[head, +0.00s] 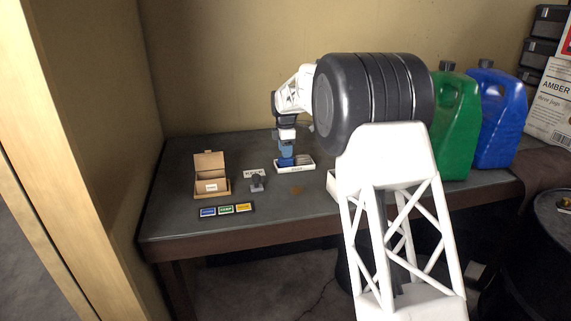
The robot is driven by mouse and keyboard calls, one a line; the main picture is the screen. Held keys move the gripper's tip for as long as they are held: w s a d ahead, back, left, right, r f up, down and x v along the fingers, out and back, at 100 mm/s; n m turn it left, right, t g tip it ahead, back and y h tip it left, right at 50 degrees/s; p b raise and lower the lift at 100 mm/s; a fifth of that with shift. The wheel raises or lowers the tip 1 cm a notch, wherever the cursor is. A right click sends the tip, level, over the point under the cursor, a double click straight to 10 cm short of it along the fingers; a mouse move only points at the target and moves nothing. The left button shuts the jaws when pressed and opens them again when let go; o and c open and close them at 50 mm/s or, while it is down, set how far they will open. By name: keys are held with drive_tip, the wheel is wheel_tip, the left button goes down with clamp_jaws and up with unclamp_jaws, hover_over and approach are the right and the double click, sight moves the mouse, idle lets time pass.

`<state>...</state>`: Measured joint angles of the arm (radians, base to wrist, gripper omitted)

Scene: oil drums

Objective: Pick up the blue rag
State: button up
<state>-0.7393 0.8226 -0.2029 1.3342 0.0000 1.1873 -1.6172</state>
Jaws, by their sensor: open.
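What looks like the blue rag (287,162) is a small dark blue shape at the left end of a shallow white tray (305,167) on the grey workbench. My gripper (286,151) points down right above it, at the tray's left end. The gripper is open. The fingertips and the blue shape overlap at this small size, and I cannot tell whether they touch.
On the workbench (180,225) stand an open cardboard box (211,185), a small dark object (257,184) by a white label, and a strip of coloured labels (226,210). A green jug (455,130) and a blue jug (499,120) stand right. My arm hides the middle.

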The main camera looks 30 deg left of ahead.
sight(286, 163)
drive_tip(key=shift+f, duration=2.25)
drive_tip(key=shift+c, duration=0.3)
drive_tip(key=c, duration=0.5)
